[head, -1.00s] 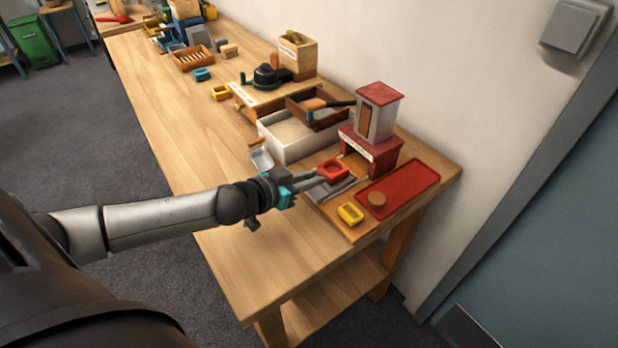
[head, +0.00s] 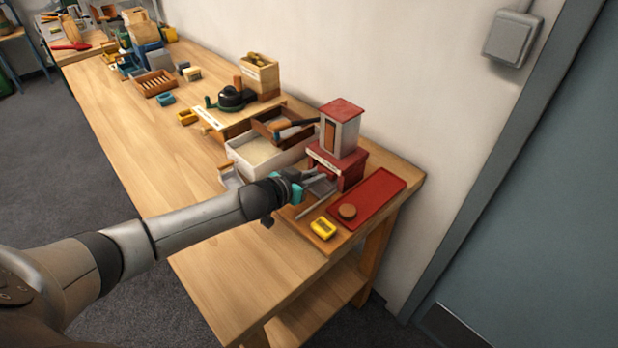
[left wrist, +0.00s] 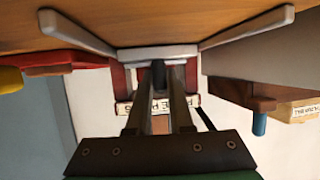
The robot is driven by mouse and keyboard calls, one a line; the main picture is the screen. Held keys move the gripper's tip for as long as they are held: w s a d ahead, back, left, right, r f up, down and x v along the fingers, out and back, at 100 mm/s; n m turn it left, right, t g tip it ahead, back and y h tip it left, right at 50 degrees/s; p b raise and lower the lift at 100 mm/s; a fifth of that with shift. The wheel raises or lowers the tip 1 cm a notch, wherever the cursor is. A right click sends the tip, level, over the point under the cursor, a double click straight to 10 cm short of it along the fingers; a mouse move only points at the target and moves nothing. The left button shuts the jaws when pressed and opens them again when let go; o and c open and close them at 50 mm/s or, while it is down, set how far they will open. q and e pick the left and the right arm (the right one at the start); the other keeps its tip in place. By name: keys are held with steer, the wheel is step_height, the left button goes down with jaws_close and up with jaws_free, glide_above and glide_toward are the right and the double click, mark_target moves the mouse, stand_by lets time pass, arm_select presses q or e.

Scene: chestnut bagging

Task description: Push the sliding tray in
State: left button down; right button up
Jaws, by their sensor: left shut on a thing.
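The red and white dispenser (head: 340,130) stands at the back right on its red base (head: 348,168). In front of it a pale grey rail (head: 316,204) lies on the wooden board. In the left wrist view, which is upside down, the grey front bar of the sliding tray (left wrist: 180,52) lies across the base's opening, between two pale side rails. My left gripper (head: 318,178) reaches to the base. Its fingers are shut on a dark knob (left wrist: 158,74) at the tray front. The rest of the tray is hidden. My right gripper is not in view.
A red tray (head: 382,198) with a round brown piece (head: 347,211) lies right of the rail. A white bin (head: 258,165) stands left of the dispenser. The table's front is clear.

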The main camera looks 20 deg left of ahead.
arm_select(q)
steer(key=shift+d, duration=0.1)
steer(key=c, duration=1)
jaws_free()
steer(key=shift+w, duration=0.25)
steer(key=shift+o, duration=0.9)
steer(key=shift+s, duration=0.1)
steer(key=shift+s, duration=0.1)
steer(key=p+v, duration=0.3)
steer(key=v, duration=1.2)
